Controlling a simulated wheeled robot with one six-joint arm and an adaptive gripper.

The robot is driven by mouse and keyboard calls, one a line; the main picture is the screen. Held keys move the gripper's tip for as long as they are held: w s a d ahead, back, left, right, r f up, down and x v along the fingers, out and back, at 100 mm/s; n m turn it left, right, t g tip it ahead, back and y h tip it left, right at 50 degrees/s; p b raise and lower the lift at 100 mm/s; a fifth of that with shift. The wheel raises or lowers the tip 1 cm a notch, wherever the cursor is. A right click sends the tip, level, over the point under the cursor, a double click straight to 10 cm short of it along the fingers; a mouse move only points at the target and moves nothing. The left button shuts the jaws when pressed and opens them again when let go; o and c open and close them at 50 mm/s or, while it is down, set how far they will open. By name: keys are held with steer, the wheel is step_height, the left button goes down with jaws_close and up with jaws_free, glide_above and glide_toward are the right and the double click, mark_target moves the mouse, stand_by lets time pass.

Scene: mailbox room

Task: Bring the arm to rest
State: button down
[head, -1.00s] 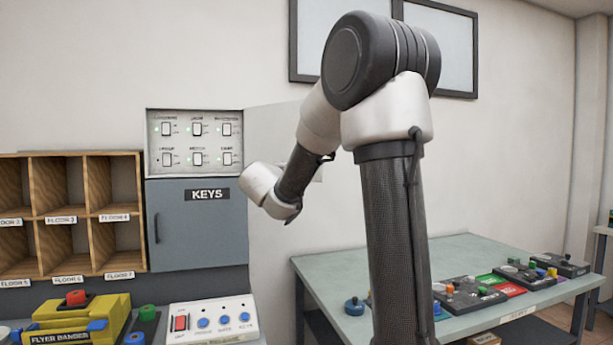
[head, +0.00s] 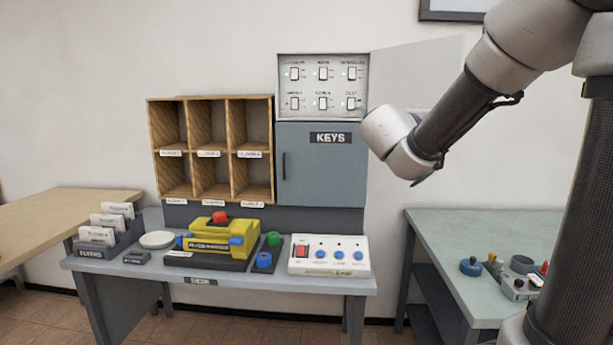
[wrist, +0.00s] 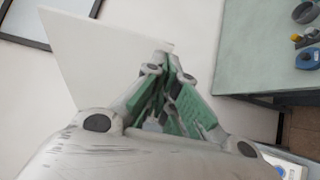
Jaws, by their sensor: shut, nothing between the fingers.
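My gripper (wrist: 162,75) shows in the wrist view with its green-padded fingers together at the tips and nothing between them. In the head view my arm reaches in from the right, and its wrist end is in front of the wall, just right of the blue-grey KEYS cabinet (head: 318,178). The fingers are not visible in the head view. Behind the fingers in the wrist view is the pale open panel door (wrist: 95,55); it also shows in the head view (head: 425,70), beside the switch panel (head: 322,75).
A grey desk (head: 215,278) holds a yellow flyer bander (head: 215,242), a white button box (head: 328,254) and a card holder (head: 100,245). Wooden pigeonholes (head: 210,150) stand behind. A green-topped table (head: 450,235) with several devices is at the right, a wooden table (head: 50,220) at the left.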

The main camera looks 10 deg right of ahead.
steer(key=s+d+f+m+g+y, duration=0.3)
steer(key=s+f+g+y, duration=0.5)
steer(key=s+f, duration=0.8)
steer(key=s+a+f+m+t+y, duration=0.2)
steer(key=s+a+m+y, duration=0.1)
steer(key=s+a+y, duration=0.4)
steer(key=s+a, duration=0.3)
steer(key=a, duration=0.2)
steer(key=shift+a+m, duration=0.3)
steer(key=shift+m, duration=0.1)
